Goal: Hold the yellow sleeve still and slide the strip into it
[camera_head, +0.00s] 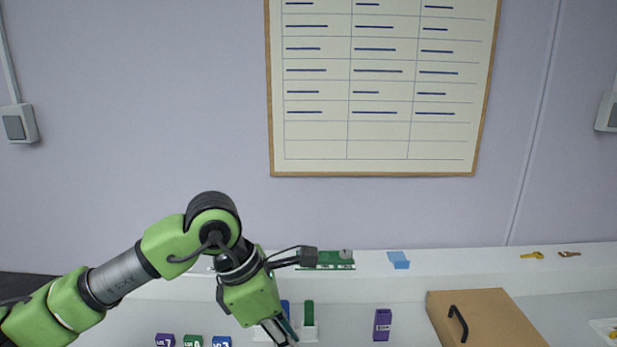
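My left gripper (281,332) points down at the bottom centre, over the pale bench. Its fingertips are small and dark near the bottom edge, and I cannot tell whether they are open or shut. Right beside it, a white holder (311,334) bears an upright green piece (309,313) and a blue piece (285,307) that is partly hidden by the gripper. I cannot tell whether either is the strip. No yellow sleeve can be made out; only a small yellow bit (614,335) shows at the right edge. My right gripper is not in view.
Purple (165,340), green (193,342) and blue (221,342) marked blocks stand at lower left. A purple labelled block (382,325) stands right of the holder. A brown box with a black handle (490,318) is at right. The ledge behind bears a green board (330,260) and keys (532,255).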

